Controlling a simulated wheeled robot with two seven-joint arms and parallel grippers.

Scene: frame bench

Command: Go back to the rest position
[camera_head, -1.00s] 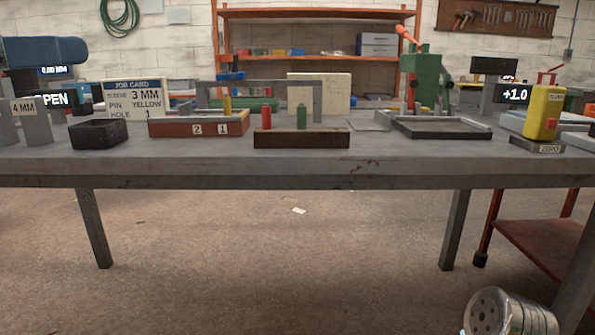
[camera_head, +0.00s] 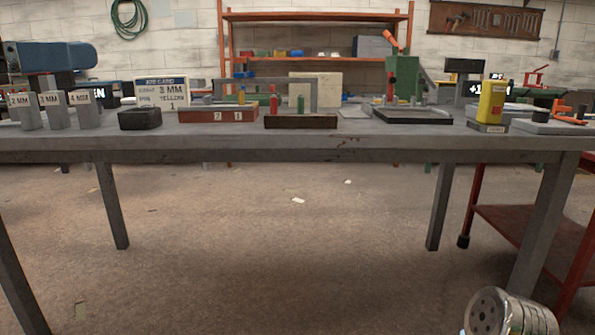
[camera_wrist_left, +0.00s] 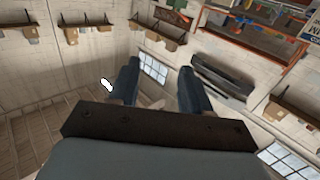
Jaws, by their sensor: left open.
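My left gripper (camera_wrist_left: 160,68) shows in the left wrist view with its two dark fingers spread apart. Nothing is between them; the room's walls and shelves lie behind. Neither gripper can be made out in the head view. The workbench (camera_head: 340,143) stands in front of me across the head view, apart from me.
On the bench are a job card (camera_head: 161,92), a black bin (camera_head: 139,120), a red block (camera_head: 217,115), a dark block (camera_head: 300,122) with red and green pins, a black tray (camera_head: 412,117) and a yellow device (camera_head: 491,101). The floor (camera_head: 280,230) before the bench looks mostly clear.

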